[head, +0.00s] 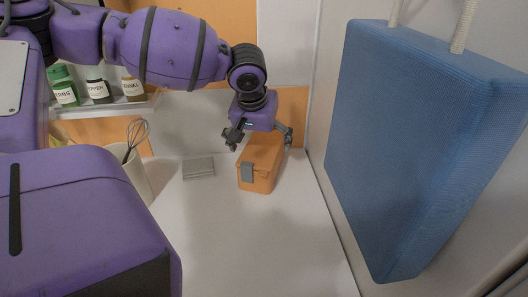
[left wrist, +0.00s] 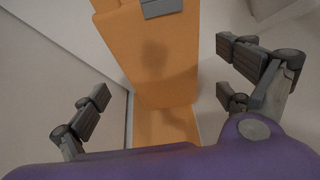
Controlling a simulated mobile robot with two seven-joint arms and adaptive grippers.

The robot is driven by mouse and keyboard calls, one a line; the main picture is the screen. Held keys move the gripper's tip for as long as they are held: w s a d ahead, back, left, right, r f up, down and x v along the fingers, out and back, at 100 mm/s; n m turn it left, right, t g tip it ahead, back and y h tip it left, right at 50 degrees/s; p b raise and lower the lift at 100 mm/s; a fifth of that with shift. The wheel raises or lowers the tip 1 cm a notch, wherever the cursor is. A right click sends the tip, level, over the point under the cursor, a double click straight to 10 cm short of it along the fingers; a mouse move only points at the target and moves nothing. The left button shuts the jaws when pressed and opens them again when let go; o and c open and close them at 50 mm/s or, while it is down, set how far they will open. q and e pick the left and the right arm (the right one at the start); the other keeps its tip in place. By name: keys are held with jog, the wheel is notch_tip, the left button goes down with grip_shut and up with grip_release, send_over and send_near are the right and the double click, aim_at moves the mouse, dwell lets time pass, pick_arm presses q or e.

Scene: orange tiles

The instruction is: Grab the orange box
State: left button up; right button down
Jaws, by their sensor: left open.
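The orange box (head: 260,168) stands on the white counter in the head view, with a grey latch on its near face. My left gripper (head: 259,138) is above it, pointing down, with its fingers spread to either side of the box top. In the left wrist view, the orange box (left wrist: 160,62) lies between the open fingers (left wrist: 163,88), with visible gaps on both sides and the grey latch at the top edge. The gripper holds nothing. My right gripper does not show.
A blue block (head: 415,150) hangs on ropes at the right. A light grey slotted item (head: 198,167) lies left of the box. A whisk stands in a cream holder (head: 136,172), below a shelf of jars (head: 98,90). The white counter (head: 255,245) is clear in front.

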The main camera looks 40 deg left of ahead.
pick_arm(q)
jog(key=shift+s+b+x, duration=0.2)
jog(key=shift+b+x, duration=0.3)
jog(key=shift+x, duration=0.7)
jog(key=b+x, duration=0.1)
jog(key=x, duration=0.3)
jog(key=shift+s+b, duration=0.15)
jog(key=shift+b, duration=0.25)
jog(key=shift+a+f, duration=0.1)
jog(key=shift+f, duration=0.2)
jog(key=shift+w+r, duration=0.1)
jog(key=shift+w, duration=0.15)
jog(key=c, duration=1.3)
jog(key=shift+c, duration=0.5)
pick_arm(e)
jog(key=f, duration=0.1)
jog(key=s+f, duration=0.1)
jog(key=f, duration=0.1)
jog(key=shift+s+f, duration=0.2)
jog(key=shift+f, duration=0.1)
